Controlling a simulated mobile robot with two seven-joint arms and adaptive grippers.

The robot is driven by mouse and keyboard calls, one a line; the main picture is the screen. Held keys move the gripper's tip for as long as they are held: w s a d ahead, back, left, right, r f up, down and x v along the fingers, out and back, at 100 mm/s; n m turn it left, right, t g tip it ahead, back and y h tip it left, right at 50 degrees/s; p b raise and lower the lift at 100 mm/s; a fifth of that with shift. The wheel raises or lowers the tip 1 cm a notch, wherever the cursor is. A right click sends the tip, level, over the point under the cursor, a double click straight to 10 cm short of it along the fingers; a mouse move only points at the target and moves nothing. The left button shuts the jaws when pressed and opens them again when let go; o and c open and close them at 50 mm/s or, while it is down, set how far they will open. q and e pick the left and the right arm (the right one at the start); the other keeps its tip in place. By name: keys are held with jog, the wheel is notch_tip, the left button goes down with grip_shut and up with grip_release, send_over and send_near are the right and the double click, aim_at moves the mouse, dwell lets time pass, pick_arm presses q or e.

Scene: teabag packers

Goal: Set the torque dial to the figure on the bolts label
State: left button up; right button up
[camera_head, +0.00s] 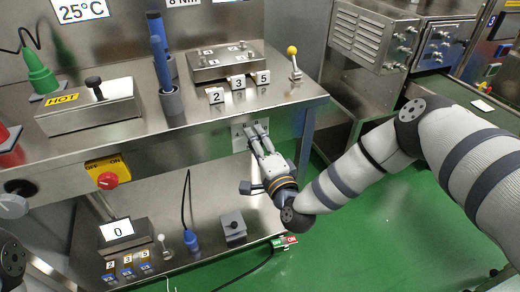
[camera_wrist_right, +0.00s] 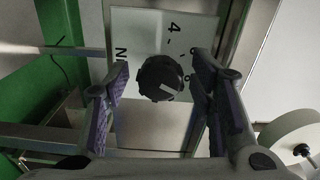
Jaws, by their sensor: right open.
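The torque dial is a round black knob (camera_wrist_right: 161,78) on a white plate in the right wrist view. A pale mark on the knob points to that picture's lower right. A "4" and part of an "N" show on the plate; other figures are hidden by the fingers or unclear. In the head view the plate (camera_head: 238,139) is on the bench front, partly behind my right gripper (camera_head: 257,137). The gripper's open fingers (camera_wrist_right: 163,75) stand on both sides of the knob, with gaps visible. A label reading "8 Nm" (camera_head: 184,2) is cut off at the top. My left gripper is not visible.
Tags 2, 3 and 5 (camera_head: 239,83) stand on the bench edge before a steel block (camera_head: 222,60). A yellow-tipped lever (camera_head: 294,65) is to their right. A red-yellow switch (camera_head: 107,178) is left on the front. A display reading 0 (camera_head: 121,229) is below.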

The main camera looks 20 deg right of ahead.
jog(key=s, duration=1.1)
jog(key=shift+s+d, duration=0.25)
jog(key=shift+s, duration=0.05)
jog(key=s+a+f+n+g+y+p, duration=0.25)
jog(key=s+f+n+g, duration=0.3)
jog(key=s, duration=0.45)
jog(key=s+a+f+n+g+y+p, duration=0.1)
jog(key=s+a+f+n+g+p, duration=0.15)
jog(key=s+f+n+g, duration=0.55)
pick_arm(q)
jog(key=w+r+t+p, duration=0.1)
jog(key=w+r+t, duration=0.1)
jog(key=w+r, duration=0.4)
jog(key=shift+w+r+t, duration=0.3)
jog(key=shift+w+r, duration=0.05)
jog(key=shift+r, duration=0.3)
pick_arm(e)
jog(key=s+d+r+n+g+h, duration=0.1)
jog(key=s+d+r+g+h, duration=0.1)
jog(key=s, duration=0.9)
jog(key=s+d+r+n+g+h, duration=0.1)
jog(key=s+d+g, duration=0.4)
jog(key=s, duration=0.7)
jog(key=d+r+h, duration=0.1)
jog(key=d, duration=0.1)
jog(key=shift+s+d+r, duration=0.2)
jog(key=shift+s+d, duration=0.1)
